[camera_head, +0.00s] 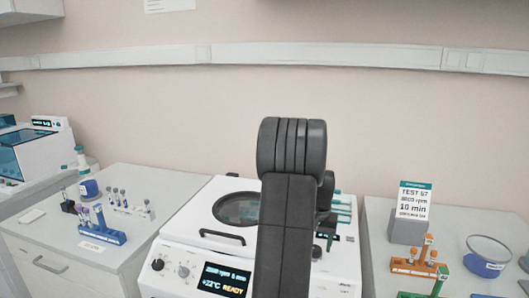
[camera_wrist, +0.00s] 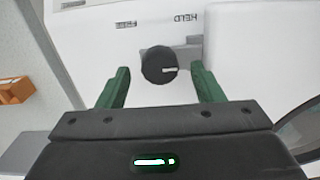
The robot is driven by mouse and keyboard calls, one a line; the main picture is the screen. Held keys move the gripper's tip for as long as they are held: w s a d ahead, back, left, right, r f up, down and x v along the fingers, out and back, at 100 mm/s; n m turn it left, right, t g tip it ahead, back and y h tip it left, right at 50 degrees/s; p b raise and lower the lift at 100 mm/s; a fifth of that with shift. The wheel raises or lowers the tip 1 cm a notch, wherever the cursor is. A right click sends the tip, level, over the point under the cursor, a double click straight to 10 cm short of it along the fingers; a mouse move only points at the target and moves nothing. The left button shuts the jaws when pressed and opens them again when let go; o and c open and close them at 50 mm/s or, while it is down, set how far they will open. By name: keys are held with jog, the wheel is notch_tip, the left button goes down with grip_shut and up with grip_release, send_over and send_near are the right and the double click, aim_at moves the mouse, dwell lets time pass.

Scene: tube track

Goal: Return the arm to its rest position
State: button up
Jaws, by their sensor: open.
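My arm (camera_head: 285,220) rises in front of the white centrifuge (camera_head: 185,235) in the head view and hides part of it. In the wrist view my gripper (camera_wrist: 160,69) is open, with its two green fingers spread apart. A black round knob (camera_wrist: 158,65) with a white mark shows between the fingertips, with a visible gap on each side. Upside-down labels FREE and HELD stand near the knob. I see nothing held between the fingers. In the head view the gripper is largely hidden by the arm.
Left counter (camera_head: 40,245) holds a blue tube rack (camera_head: 103,232) and bottles. Right counter (camera_head: 455,285) holds a sign (camera_head: 414,200), orange rack (camera_head: 413,267), green rack (camera_head: 438,283) and blue-based bowl (camera_head: 487,262). The wall space above the arm is clear.

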jog(key=shift+f, duration=0.7)
notch_tip(320, 180, up, 14)
jog(key=b, duration=0.1)
notch_tip(320, 180, down, 14)
jog(key=shift+r+p, duration=0.1)
jog(key=shift+p, duration=0.45)
jog(key=n, duration=0.4)
jog(key=shift+n, duration=0.3)
jog(key=n+p, duration=0.1)
jog(key=n, duration=0.3)
jog(key=shift+n, duration=0.4)
jog(key=n+p, duration=0.1)
jog(key=n, duration=0.3)
jog(key=shift+n, duration=0.3)
jog(key=shift+n+p, duration=0.7)
jog(key=shift+n, duration=1.3)
